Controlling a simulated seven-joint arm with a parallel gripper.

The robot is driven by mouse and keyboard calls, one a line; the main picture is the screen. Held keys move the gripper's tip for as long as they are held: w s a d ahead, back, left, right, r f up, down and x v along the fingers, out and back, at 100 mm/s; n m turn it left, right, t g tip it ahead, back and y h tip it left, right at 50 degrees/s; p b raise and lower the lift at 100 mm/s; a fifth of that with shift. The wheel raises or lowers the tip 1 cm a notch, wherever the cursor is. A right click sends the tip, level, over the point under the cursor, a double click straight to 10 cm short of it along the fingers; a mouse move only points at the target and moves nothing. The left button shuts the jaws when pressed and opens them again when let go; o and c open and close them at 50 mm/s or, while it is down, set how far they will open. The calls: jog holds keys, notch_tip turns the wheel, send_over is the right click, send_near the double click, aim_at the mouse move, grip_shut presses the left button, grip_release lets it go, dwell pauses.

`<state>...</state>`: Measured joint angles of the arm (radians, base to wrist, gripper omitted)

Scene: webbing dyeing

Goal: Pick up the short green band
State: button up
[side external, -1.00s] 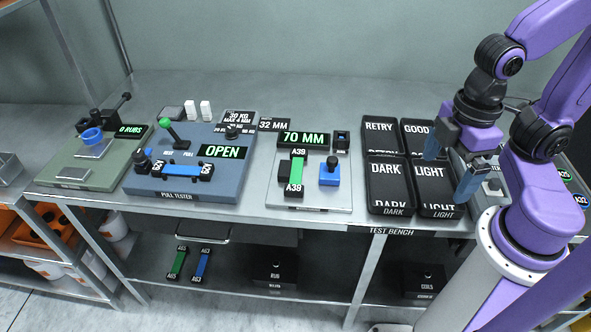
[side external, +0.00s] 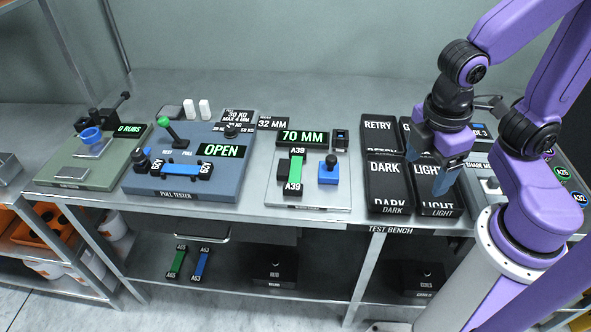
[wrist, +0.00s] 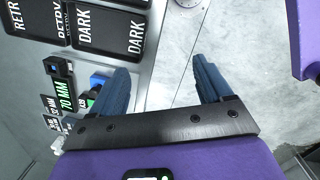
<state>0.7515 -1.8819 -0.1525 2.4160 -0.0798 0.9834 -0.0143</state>
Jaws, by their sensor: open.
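A green band (side external: 295,172) with black A39 end tags lies on the pale gauge board (side external: 325,196), below the 70 MM display (side external: 302,138). Another green band (side external: 177,262), tagged A65, lies on the lower shelf beside a blue band (side external: 202,263). I cannot tell for certain which green band is the shorter. My gripper (side external: 428,168) is open and empty above the LIGHT tray, to the right of the gauge board. Its two blue fingers also show apart in the wrist view (wrist: 160,72); the left finger partly covers the gauge board there.
A blue block with a dark knob (side external: 329,172) stands close beside the A39 band. The blue pull tester (side external: 190,182) holds a blue band at left.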

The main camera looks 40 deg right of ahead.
jog(key=w+a+f+n+t+h, duration=0.25)
jog(key=w+a+f+h, duration=0.2)
jog(key=a, duration=0.25)
jog(key=w+a+f+n+t+h, duration=0.1)
jog(key=w+a+f+n+h, duration=0.25)
jog(key=w+a, duration=0.2)
jog(key=n+t+h, duration=0.3)
jog(key=n+t, duration=0.4)
jog(key=t, duration=0.2)
send_near(293, 191)
jog(key=x, duration=0.4)
jog(key=shift+w+f, duration=0.15)
jog(key=shift+f, duration=0.2)
jog(key=shift+r+x, duration=0.1)
jog(key=shift+x, duration=1.2)
jog(key=shift+r+x, duration=0.15)
jog(key=shift+x, duration=1.1)
